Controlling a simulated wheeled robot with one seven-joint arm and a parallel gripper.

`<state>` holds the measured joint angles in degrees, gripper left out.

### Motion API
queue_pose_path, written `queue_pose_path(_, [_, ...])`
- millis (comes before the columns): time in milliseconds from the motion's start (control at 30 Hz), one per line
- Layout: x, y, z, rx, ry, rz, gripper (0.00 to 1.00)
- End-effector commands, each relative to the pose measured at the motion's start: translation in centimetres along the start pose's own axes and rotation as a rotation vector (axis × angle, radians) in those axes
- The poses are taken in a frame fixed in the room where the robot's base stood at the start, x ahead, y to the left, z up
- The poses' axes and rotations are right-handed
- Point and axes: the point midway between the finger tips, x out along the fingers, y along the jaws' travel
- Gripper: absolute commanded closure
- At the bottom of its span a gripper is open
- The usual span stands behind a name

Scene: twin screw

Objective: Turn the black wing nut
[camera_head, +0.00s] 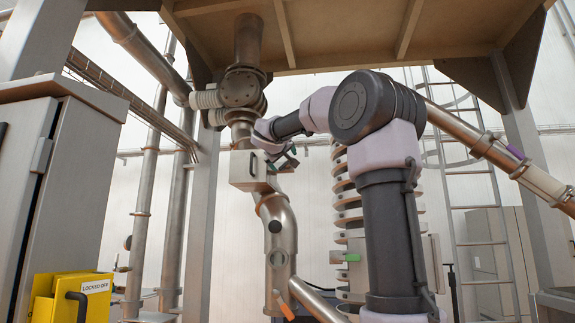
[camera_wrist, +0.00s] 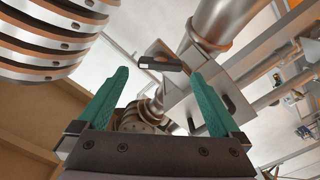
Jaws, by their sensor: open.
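A black bar-shaped piece that looks like the black wing nut (camera_wrist: 160,64) shows in the wrist view, on the metal box-like housing on the pipe. My gripper (camera_wrist: 160,73) is open, with one green finger on each side of this piece in the picture. Nothing is held. I cannot tell how far the fingertips are from the piece, and no contact shows. In the head view my gripper (camera_head: 283,158) is beside the housing (camera_head: 246,171), at its right. The wing nut cannot be told clearly there.
A thick pipe (camera_head: 277,235) bends down below the housing. A ribbed column (camera_head: 348,215) stands close to its right, partly behind my arm. A grey cabinet (camera_head: 100,150) and a yellow lockout box (camera_head: 75,297) are at the left. A wooden deck (camera_head: 340,30) is overhead.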

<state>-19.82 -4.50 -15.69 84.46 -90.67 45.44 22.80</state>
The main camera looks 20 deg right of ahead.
Motion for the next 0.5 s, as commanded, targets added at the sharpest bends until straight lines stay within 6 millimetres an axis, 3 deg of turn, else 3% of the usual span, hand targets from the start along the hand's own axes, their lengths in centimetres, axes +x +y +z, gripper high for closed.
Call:
queue_pose_path(200, [3.6, 0.0, 0.0, -0.001, -0.001, 0.001, 0.00])
queue_pose_path(500, [5.0, 0.0, 0.0, 0.000, 0.000, 0.000, 0.00])
